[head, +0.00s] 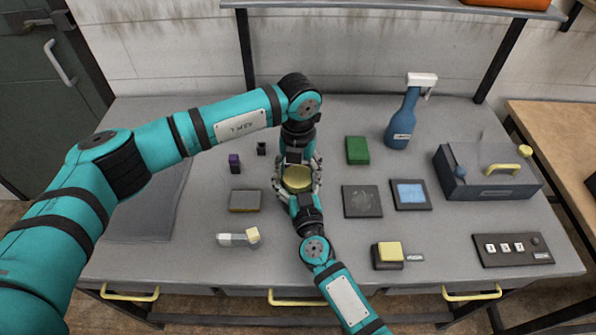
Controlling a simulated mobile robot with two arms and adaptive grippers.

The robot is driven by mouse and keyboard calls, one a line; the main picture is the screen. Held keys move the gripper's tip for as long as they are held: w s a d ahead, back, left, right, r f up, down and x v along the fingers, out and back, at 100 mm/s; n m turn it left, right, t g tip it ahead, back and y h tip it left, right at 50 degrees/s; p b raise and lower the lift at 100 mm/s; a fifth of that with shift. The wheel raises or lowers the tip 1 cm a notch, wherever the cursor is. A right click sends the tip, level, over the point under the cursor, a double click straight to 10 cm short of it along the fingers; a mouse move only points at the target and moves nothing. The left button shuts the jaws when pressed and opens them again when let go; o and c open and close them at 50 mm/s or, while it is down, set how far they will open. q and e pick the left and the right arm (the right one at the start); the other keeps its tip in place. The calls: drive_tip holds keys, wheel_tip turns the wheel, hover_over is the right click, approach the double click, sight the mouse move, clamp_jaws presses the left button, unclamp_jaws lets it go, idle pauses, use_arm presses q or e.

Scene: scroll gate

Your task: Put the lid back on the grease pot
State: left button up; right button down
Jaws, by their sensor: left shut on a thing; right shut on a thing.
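A round yellow lid (297,178) is at the middle of the bench, between my two grippers. The grease pot is mostly hidden by the lid and the fingers around it. My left gripper (296,168) reaches in from the far side and is shut on the lid. My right gripper (299,190) reaches in from the near side and is shut on the pot, low at its sides. The lid is over the pot; I cannot tell whether it is seated or slightly above it.

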use_arm(q)
drive_tip(key=shift+m, duration=0.3)
drive_tip(key=o, duration=1.3)
drive_tip(key=shift+r, duration=2.3)
drive_tip(key=r+n, duration=0.1)
drive_tip(key=n, duration=0.2)
drive_tip(key=shift+r+n, duration=0.4)
drive_tip(key=r+n, duration=0.1)
drive_tip(key=n, duration=0.2)
drive_tip(key=shift+r+n, duration=0.2)
drive_tip(key=shift+n, duration=0.1)
